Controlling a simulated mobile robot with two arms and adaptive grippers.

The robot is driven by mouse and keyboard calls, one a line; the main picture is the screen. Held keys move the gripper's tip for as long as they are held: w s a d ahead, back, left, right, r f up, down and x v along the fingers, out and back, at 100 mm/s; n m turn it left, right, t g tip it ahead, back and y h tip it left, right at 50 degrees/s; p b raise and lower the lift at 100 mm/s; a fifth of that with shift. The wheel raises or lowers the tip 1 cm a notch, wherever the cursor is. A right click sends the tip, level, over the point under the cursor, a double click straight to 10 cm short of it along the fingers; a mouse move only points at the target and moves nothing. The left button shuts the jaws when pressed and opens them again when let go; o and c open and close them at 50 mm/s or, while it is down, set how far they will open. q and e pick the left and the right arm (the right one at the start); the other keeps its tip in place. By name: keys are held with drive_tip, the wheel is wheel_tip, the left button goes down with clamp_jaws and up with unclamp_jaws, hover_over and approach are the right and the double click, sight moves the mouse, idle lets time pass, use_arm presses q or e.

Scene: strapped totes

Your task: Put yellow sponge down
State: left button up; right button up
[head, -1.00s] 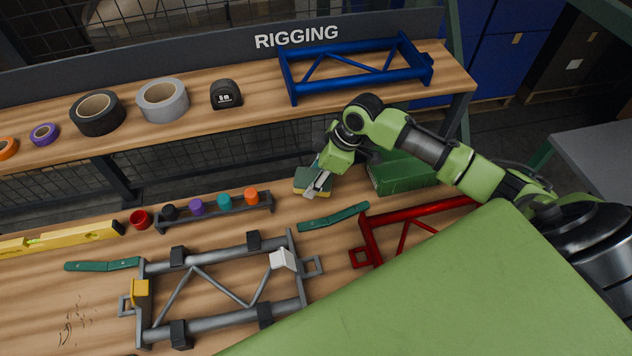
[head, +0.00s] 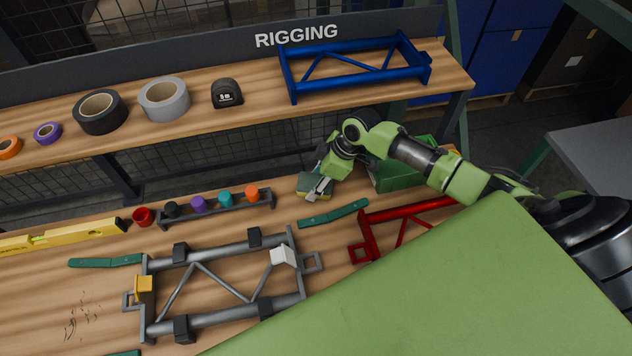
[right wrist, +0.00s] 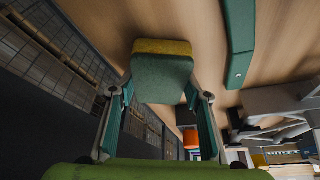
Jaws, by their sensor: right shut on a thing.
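The sponge (head: 308,184), a green block with a yellow layer, is at the back of the wooden bench, left of a green box. My right gripper (head: 318,190) is shut on it. In the right wrist view the sponge (right wrist: 162,72) sits between the two fingers of my right gripper (right wrist: 158,98), its yellow edge facing the bench wood. I cannot tell whether it touches the bench top. My left gripper is not in view.
The green box (head: 392,176) stands just right of the sponge. A green strap handle (head: 333,214) and a red frame (head: 368,236) lie in front. A grey frame (head: 205,252) and a rack of coloured caps (head: 216,208) are to the left. The shelf (head: 250,118) is behind.

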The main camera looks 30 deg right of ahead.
drive_tip(key=shift+s+f, duration=0.4)
drive_tip(key=shift+f, duration=0.1)
drive_tip(key=o, duration=0.9)
drive_tip(key=shift+f, duration=0.1)
drive_tip(key=shift+o, duration=0.4)
drive_tip(key=shift+w+f, duration=0.2)
drive_tip(key=shift+s, duration=0.1)
drive_tip(key=shift+r, duration=0.4)
drive_tip(key=w+b+v, duration=0.1)
drive_tip(key=v, duration=1.2)
drive_tip(key=shift+a, duration=0.15)
